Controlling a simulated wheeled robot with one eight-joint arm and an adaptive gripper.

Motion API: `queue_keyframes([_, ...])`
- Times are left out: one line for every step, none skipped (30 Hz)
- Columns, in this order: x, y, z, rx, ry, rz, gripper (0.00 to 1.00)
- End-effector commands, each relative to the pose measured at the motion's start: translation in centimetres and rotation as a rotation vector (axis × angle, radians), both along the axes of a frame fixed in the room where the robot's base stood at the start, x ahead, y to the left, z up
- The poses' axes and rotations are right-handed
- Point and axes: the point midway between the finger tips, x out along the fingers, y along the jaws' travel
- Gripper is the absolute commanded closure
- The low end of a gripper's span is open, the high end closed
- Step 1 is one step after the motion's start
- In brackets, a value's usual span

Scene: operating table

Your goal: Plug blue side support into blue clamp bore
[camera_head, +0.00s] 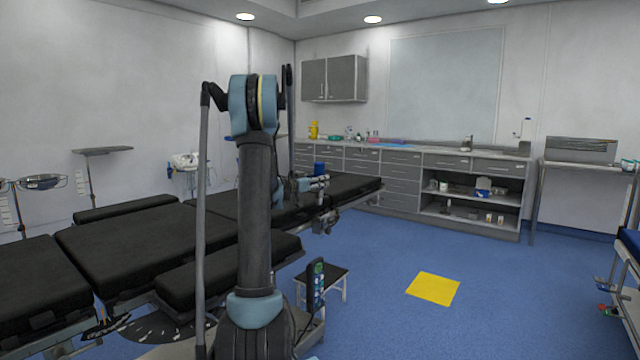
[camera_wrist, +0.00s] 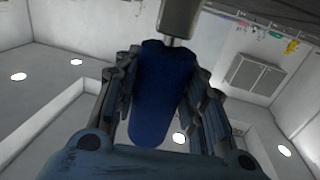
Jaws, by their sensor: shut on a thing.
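In the wrist view my gripper (camera_wrist: 165,72) is shut on the blue side support (camera_wrist: 158,105), a rounded blue pad between its two fingers. A short metal rod leaves the pad's top end and meets a grey piece (camera_wrist: 180,18) at the upper edge; whether they are one part is unclear. In the head view a small blue thing (camera_head: 320,168) shows just right of my arm, above metal clamp parts (camera_head: 319,184) at the table's side. I cannot tell whether it is the held support or the clamp.
The black-padded operating table (camera_head: 130,245) fills the left and middle of the head view. A small step stool (camera_head: 322,276) and a hand control (camera_head: 317,285) are near my arm. Cabinets (camera_head: 400,175) line the back wall. Blue floor around the yellow square (camera_head: 433,289) is clear.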

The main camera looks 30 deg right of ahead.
Motion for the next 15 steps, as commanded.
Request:
queue_keyframes([0.0, 0.1, 0.0, 0.0, 0.001, 0.0, 0.93])
queue_keyframes([0.0, 0.1, 0.0, 0.0, 0.002, 0.0, 0.93])
queue_keyframes([0.0, 0.1, 0.0, 0.0, 0.002, 0.0, 0.93])
queue_keyframes([0.0, 0.1, -0.1, 0.0, 0.002, 0.0, 0.93])
queue_keyframes([0.0, 0.1, -0.2, 0.0, 0.002, 0.0, 0.93])
queue_keyframes([0.0, 0.1, -0.4, 0.0, 0.002, 0.0, 0.93])
queue_keyframes([0.0, 0.1, -0.5, 0.0, 0.002, 0.0, 0.93])
queue_keyframes([0.0, 0.1, -0.7, 0.0, 0.002, 0.0, 0.93])
queue_keyframes([0.0, 0.1, -0.9, 0.0, 0.002, 0.0, 0.93])
queue_keyframes([0.0, 0.1, -1.1, 0.0, 0.002, 0.0, 0.93])
queue_keyframes([0.0, 0.1, -1.3, 0.0, 0.002, 0.0, 0.93])
queue_keyframes([0.0, 0.1, -1.6, 0.0, 0.002, 0.0, 0.93])
queue_keyframes([0.0, 0.1, -1.8, 0.0, 0.002, 0.0, 0.93])
queue_keyframes([0.0, 0.1, -2.0, 0.0, 0.002, 0.0, 0.93])
queue_keyframes([0.0, 0.1, -2.3, 0.0, 0.002, 0.0, 0.93])
